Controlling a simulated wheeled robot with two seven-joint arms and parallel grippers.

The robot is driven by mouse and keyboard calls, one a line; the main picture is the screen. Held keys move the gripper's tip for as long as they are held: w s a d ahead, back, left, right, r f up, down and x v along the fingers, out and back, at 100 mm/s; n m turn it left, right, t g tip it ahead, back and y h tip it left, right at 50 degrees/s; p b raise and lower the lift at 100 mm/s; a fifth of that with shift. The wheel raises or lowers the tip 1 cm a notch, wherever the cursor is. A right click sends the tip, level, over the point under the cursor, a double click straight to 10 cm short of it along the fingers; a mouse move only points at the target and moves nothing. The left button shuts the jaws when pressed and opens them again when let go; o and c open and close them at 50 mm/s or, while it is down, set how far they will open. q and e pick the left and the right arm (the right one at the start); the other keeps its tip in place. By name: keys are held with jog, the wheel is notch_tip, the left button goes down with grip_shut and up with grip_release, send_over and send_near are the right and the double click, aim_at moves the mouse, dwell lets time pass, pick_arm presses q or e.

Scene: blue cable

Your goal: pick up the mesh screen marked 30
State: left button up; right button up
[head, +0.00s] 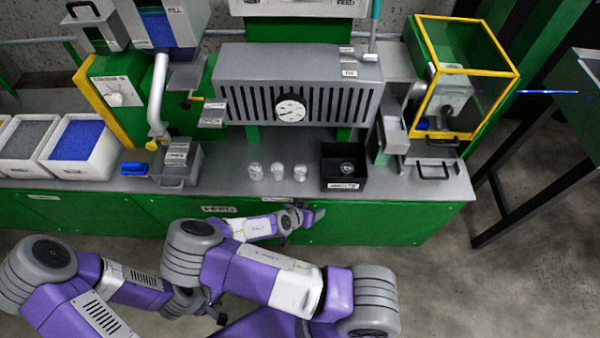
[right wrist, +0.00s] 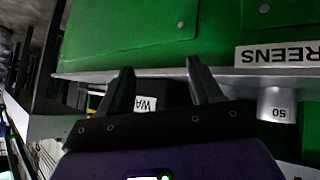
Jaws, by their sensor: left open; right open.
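Three small pale cylindrical screens stand in a row on the counter in the head view: a left one (head: 255,170), a middle one (head: 277,171) and a right one (head: 300,172). Their markings are too small to read there, so I cannot tell which is marked 30. In the right wrist view, one grey cylinder (right wrist: 277,105) marked 50 appears upside down. My right gripper (right wrist: 160,66) is open and empty at the counter's front; in the head view it (head: 304,215) is below the row. My left gripper (head: 217,316) is low, away from the counter, partly hidden.
A black bin (head: 328,180) stands right of the screens; its label shows partly as "WA" in the right wrist view. A grey box (head: 180,180) stands left of them. The counter edge and green front (head: 370,228) lie beside my right gripper.

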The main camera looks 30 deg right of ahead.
aim_at(300, 171)
jog(key=w+r+t+b, duration=0.1)
jog(key=w, duration=0.2)
jog(key=w+a+r+t+h+b, duration=0.1)
jog(key=w+r+t, duration=0.1)
jog(key=w+a+r+t+b, duration=0.1)
jog(key=w+r+b, duration=0.1)
jog(key=w, duration=0.1)
jog(key=shift+w+h, duration=0.3)
jog(key=shift+w+d+r+t, duration=0.1)
jog(key=shift+w+r+t, duration=0.15)
jog(key=shift+t, duration=0.15)
jog(key=b+x, duration=0.2)
jog(key=x, duration=0.5)
jog(key=shift+w+r, duration=0.1)
jog(key=shift+w, duration=0.1)
jog(key=c, duration=0.9)
